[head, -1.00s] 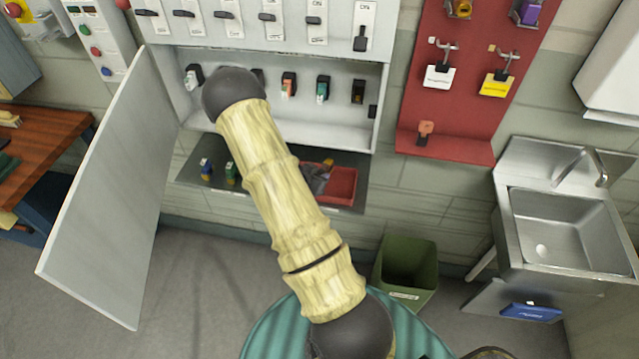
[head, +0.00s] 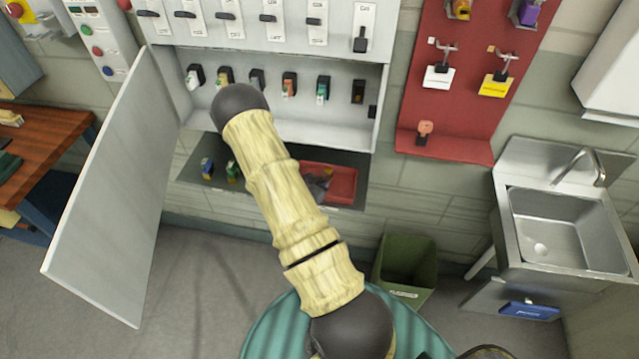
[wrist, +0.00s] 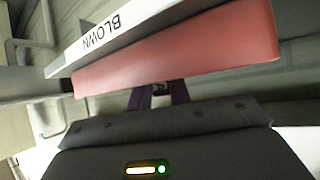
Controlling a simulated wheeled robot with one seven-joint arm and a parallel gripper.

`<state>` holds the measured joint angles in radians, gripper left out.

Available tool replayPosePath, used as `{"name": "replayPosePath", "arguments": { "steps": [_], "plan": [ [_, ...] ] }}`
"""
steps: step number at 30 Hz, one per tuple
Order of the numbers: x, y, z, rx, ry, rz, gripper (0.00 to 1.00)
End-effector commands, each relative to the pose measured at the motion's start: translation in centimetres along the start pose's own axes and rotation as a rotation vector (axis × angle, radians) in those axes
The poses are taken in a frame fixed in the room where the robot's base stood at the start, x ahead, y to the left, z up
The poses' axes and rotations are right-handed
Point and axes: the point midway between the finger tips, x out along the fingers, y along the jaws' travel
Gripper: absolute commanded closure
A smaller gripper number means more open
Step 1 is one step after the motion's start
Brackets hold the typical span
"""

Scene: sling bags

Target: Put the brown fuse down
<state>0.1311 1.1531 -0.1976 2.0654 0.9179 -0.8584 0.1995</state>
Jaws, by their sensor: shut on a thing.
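My gripper (wrist: 160,98) shows in the wrist view as two purplish fingers, shut on a small dark thing (wrist: 160,87), which I take to be the brown fuse. Most of it is hidden, and its colour is hard to tell. A red tray (wrist: 190,50) with a white label reading BLOWN lies just past the fingers. In the head view the red tray (head: 345,185) sits at the right of the dark shelf (head: 278,190) under the cabinet. There my gripper (head: 318,184) is at the tray's left part, partly behind my arm, and the fuse cannot be made out.
A blue fuse (head: 207,168) and a green fuse (head: 232,172) stand on the shelf's left. Several fuse sockets line the cabinet (head: 330,130) above. Its door (head: 110,200) hangs open at left. A green bin (head: 405,265) stands below, with a sink (head: 565,230) at right.

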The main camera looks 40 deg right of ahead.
Motion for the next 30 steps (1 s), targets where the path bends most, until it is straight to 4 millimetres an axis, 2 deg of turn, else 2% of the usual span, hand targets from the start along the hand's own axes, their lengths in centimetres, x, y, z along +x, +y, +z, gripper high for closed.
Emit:
{"name": "replayPosePath", "arguments": {
  "steps": [3,4,7,20,23,30],
  "plan": [
    [0.2,0.0,0.3,0.0,0.0,0.0,1.0],
    [0.2,0.0,0.3,0.0,0.0,0.0,0.79],
    [0.1,0.0,0.2,0.0,0.0,0.0,0.59],
    [-0.3,-0.1,0.0,0.0,0.0,-0.001,0.59],
    [-1.5,-0.1,0.1,-0.001,-0.001,-0.003,0.59],
    [-6.0,-0.1,0.1,-0.001,0.0,-0.004,0.59]
  ]
}}
